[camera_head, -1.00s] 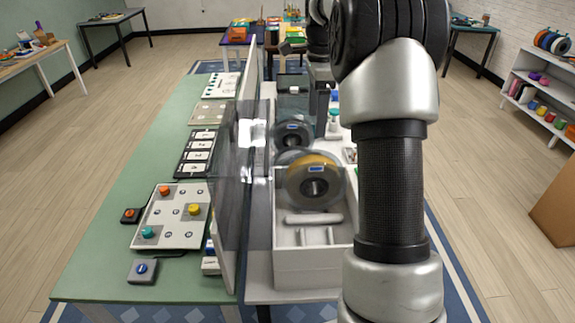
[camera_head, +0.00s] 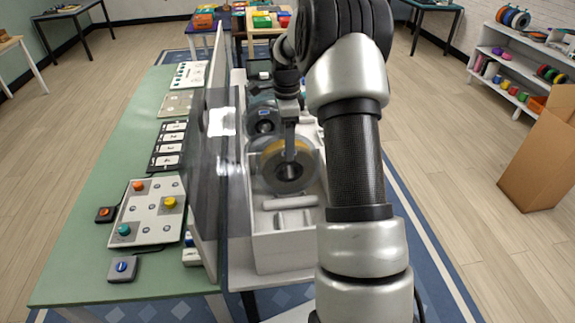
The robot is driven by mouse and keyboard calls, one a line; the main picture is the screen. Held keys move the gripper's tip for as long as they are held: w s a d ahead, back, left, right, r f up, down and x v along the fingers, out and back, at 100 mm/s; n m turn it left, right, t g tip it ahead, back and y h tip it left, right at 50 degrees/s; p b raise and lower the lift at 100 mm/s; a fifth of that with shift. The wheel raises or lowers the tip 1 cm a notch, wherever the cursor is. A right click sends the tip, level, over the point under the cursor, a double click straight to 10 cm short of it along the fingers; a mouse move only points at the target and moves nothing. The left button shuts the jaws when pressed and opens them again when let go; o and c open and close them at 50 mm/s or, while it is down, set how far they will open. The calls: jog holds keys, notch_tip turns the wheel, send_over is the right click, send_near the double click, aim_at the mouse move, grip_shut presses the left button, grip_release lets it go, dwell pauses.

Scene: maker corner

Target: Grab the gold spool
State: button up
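The gold spool (camera_head: 305,153), a grey-flanged reel with a gold band, stands upright at the white open-topped box (camera_head: 290,252) right of the clear panel. My gripper (camera_head: 289,153) points down at the spool, with its narrow end overlapping the spool's upper middle in the picture. Only one slim finger edge shows, so its opening and any contact cannot be told. My arm covers the right side of the box. A dark-centred spool (camera_head: 263,119) stands just behind, to the left.
A clear upright panel (camera_head: 208,180) runs between the box and the green table (camera_head: 85,195). The table holds a grey board (camera_head: 148,212) with coloured knobs. A cardboard box (camera_head: 540,160) and a white shelf (camera_head: 515,70) stand at the right.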

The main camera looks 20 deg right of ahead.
jog(key=f, duration=0.4)
jog(key=shift+w+d+f, duration=0.15)
jog(key=shift+d, duration=0.05)
grip_shut()
jog(key=shift+w, duration=0.1)
